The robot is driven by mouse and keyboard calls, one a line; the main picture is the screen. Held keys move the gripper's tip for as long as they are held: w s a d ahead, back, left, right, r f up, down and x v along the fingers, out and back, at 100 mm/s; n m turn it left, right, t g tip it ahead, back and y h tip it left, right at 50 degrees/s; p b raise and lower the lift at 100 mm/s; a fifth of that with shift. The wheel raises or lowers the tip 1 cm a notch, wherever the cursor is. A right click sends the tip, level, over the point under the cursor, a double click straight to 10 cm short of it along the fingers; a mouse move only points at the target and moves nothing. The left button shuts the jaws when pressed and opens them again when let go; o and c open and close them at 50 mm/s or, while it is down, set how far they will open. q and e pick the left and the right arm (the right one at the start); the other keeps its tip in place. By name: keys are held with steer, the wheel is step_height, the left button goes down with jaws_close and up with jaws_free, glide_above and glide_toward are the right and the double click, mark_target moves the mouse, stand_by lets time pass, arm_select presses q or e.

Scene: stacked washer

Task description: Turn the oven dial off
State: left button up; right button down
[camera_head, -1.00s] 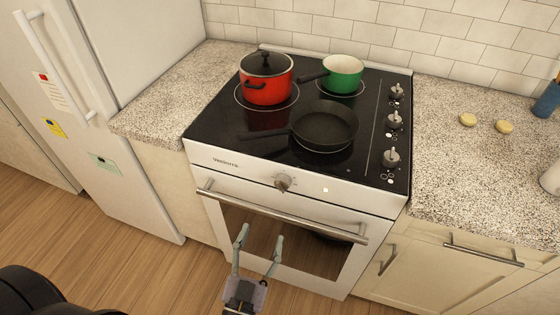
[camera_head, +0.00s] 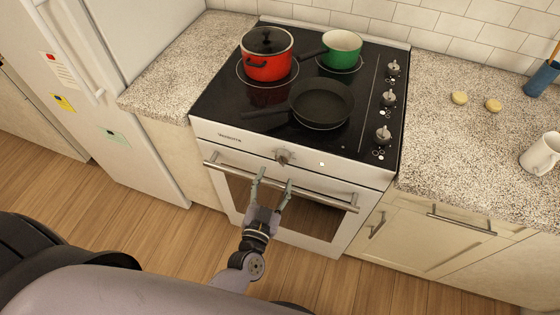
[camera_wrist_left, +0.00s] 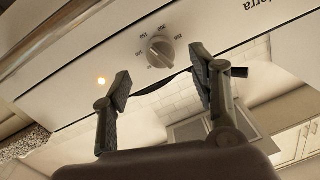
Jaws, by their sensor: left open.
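The oven dial (camera_head: 284,157) is a round grey knob on the white front panel of the stove (camera_head: 230,148), above the oven door handle (camera_head: 330,201). It also shows in the left wrist view (camera_wrist_left: 159,51), with temperature numbers around it and a lit lamp (camera_wrist_left: 101,81) beside it. My left gripper (camera_head: 273,178) is open and empty, in front of the oven door and just below the dial. In the left wrist view its two fingers (camera_wrist_left: 162,88) stand apart, with the dial ahead between them and not touched. My right gripper is not in view.
The black cooktop holds a red pot (camera_head: 267,63), a green saucepan (camera_head: 341,52) and a black frying pan (camera_head: 322,103). Several burner knobs (camera_head: 388,98) line its right side. A fridge (camera_head: 125,90) stands left. A white mug (camera_head: 541,153) stands on the right counter.

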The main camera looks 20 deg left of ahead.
mark_target(282, 158)
arm_select(q)
steer(key=w, duration=0.6)
steer(key=shift+w+a, duration=0.1)
steer(key=c, duration=1.2)
steer(key=shift+o, duration=0.2)
